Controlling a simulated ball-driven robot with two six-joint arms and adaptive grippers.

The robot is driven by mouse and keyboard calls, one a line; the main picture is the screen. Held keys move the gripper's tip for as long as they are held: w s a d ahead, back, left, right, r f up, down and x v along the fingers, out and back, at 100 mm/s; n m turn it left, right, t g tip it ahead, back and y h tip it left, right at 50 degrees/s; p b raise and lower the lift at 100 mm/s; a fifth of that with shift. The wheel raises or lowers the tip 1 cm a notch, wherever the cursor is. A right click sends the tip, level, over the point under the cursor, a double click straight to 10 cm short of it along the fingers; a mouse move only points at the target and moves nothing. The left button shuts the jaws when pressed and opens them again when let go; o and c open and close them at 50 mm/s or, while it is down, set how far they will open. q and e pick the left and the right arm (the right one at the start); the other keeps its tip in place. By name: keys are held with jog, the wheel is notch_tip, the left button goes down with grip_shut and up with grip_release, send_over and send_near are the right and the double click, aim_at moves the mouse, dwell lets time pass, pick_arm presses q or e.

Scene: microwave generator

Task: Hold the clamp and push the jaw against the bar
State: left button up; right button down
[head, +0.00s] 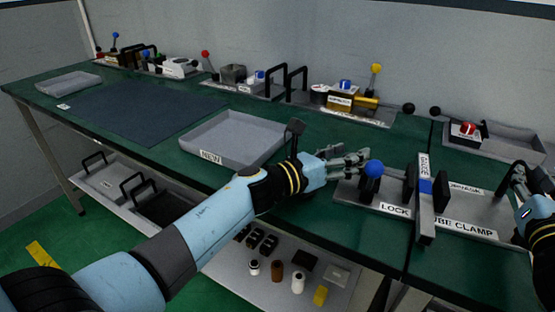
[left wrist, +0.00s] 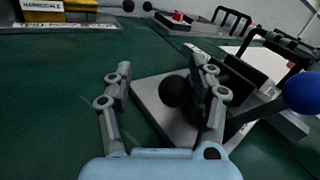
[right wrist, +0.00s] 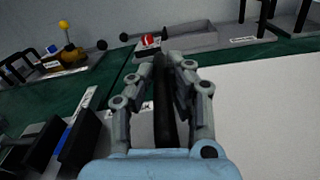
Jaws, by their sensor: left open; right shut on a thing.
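The grey tube clamp (head: 395,207) lies at the right of the green bench, labelled LOCK and TUBE CLAMP. Its blue-ball lever (head: 374,169) stands near the left end; the ball also shows in the left wrist view (left wrist: 301,92). A grey gauge bar (head: 424,215) with a blue band lies across the clamp between black jaw blocks (head: 441,191). My left gripper (head: 366,157) is open beside the blue ball; a black knob (left wrist: 176,91) shows between its fingers, contact unclear. My right gripper (head: 518,170) is shut on a black handle (right wrist: 163,105) at the clamp's right end.
A grey tray (head: 232,138) and a dark mat (head: 140,110) lie to the left. Several devices with coloured knobs line the back, including a yellow-knobbed one (head: 375,85). A lower shelf holds small items.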

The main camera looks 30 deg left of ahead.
pick_arm(q)
jog(key=a, duration=0.2)
jog(key=s+a, duration=0.1)
jog(key=shift+s+a+f, duration=0.15)
jog(key=shift+a, duration=0.2)
jog(key=v, duration=1.1)
jog(key=shift+s+d, duration=0.1)
jog(key=r+n, duration=0.1)
jog(key=w+a+r+n, duration=0.1)
jog(key=n, duration=0.1)
jog(key=a+r+n, duration=0.1)
jog(key=r, duration=0.1)
jog(key=shift+w+r+n+h, duration=0.1)
jog(key=shift+w+n+h, duration=0.2)
jog(key=shift+w, duration=0.1)
jog(key=shift+s+a+r+n+g, duration=0.3)
jog(key=shift+n+g, duration=0.1)
jog(key=shift+n, duration=0.5)
jog(key=shift+s+a+f+n+g+h, duration=0.2)
jog(key=shift+s+n+g+h, duration=0.35)
jog(key=shift+s+n, duration=0.25)
jog(key=s+a+f+n+g, duration=0.3)
jog(key=s+f+n+g, duration=0.3)
jog(key=s+f+n, duration=0.3)
jog(key=shift+s+a+f+n, duration=0.2)
jog(key=shift+s+f+n, duration=0.15)
jog(key=shift+s+n, duration=1.5)
jog(key=shift+s+m, duration=0.25)
jog(key=shift+m, duration=0.2)
